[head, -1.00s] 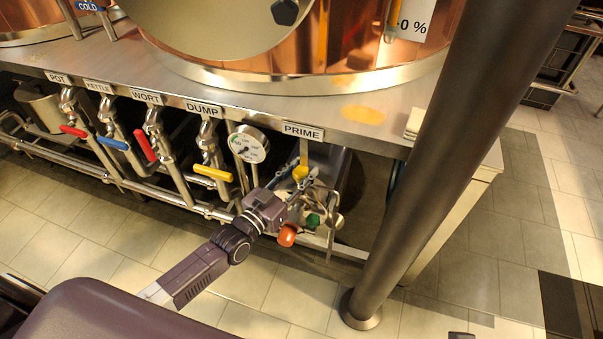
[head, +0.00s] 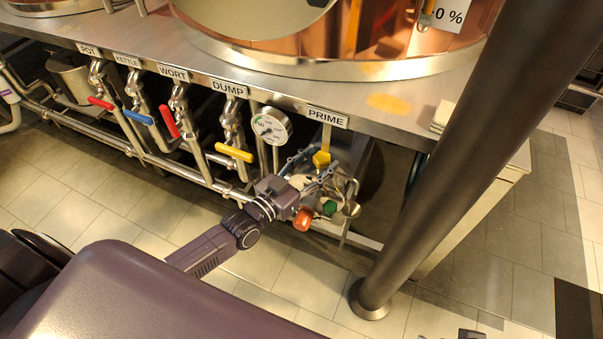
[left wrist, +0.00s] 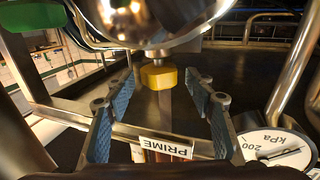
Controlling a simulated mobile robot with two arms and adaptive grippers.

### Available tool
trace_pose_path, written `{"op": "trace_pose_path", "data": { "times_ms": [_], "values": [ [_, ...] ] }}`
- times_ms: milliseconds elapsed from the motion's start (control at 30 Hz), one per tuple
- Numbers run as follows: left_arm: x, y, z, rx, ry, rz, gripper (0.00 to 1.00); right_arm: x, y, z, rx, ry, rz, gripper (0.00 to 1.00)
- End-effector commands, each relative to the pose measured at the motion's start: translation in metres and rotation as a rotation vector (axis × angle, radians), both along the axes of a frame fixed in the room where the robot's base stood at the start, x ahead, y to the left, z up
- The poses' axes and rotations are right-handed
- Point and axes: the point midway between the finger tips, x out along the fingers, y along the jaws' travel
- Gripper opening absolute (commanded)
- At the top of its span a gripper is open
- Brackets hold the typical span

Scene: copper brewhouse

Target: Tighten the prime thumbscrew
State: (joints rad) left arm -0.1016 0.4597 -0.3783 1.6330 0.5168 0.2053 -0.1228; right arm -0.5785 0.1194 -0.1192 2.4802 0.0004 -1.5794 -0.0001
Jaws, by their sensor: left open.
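The prime thumbscrew is a yellow knob (head: 321,159) below the PRIME label (head: 328,118). In the left wrist view the yellow knob (left wrist: 159,77) sits under a shiny rounded metal body, between the far ends of my fingers. My left gripper (head: 318,177) is open, its blue-padded fingers on both sides of the knob with gaps showing. The fingers also show in the left wrist view (left wrist: 160,95). Small dark parts at the bottom edge of the head view look like my right gripper (head: 452,335), mostly cut off.
A pressure gauge (head: 270,126) is left of the knob. An orange knob (head: 303,219) and a green knob (head: 329,208) sit below it. Valves with coloured levers line the left, including a yellow lever (head: 234,152). A thick dark post (head: 440,180) stands at right.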

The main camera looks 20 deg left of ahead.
Motion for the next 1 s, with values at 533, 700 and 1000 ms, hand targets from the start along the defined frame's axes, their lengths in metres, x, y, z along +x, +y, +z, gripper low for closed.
{"op": "trace_pose_path", "data": {
  "times_ms": [533,700,1000],
  "values": [
    [-0.089,0.032,0.000,0.001,0.002,-0.001,0.50,-0.001,0.000,-0.001,-0.001,0.002,0.001,0.40],
    [-0.095,0.034,0.000,0.001,0.000,-0.002,0.50,-0.001,0.000,-0.001,-0.001,0.003,0.001,0.40],
    [-0.095,0.034,0.000,0.001,0.000,-0.001,0.50,-0.001,0.000,-0.001,-0.001,0.003,0.001,0.40]
  ]
}}
